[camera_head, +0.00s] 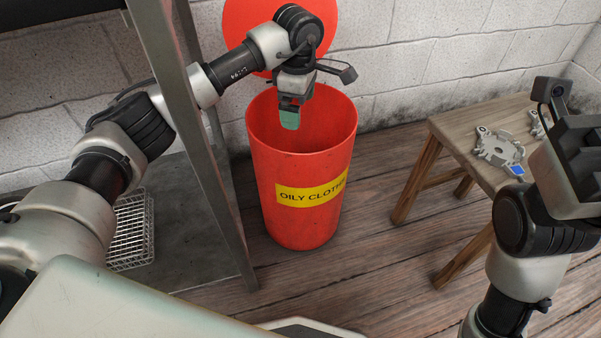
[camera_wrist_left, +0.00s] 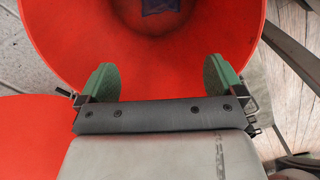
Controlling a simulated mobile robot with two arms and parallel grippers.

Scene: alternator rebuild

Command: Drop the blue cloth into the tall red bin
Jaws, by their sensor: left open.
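The tall red bin (camera_head: 300,160) stands on the floor with a yellow "OILY CLOTHS" label, its mouth open. My left gripper (camera_head: 289,117) hangs over the mouth, pointing down. In the left wrist view its green-padded fingers (camera_wrist_left: 160,82) are wide apart with nothing between them. Beyond them, a dark blue piece that looks like the blue cloth (camera_wrist_left: 160,5) lies inside the bin (camera_wrist_left: 140,60), cut by the top edge of that view. My right wrist and gripper body (camera_head: 578,150) are at the right edge; its fingers cannot be made out.
A round red lid (camera_head: 240,20) is behind the bin against the block wall. A metal rack (camera_head: 190,110) with a wire tray (camera_head: 132,230) stands left. A wooden stool (camera_head: 450,125) at right holds a grey metal part (camera_head: 499,148) and a small blue item (camera_head: 517,170).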

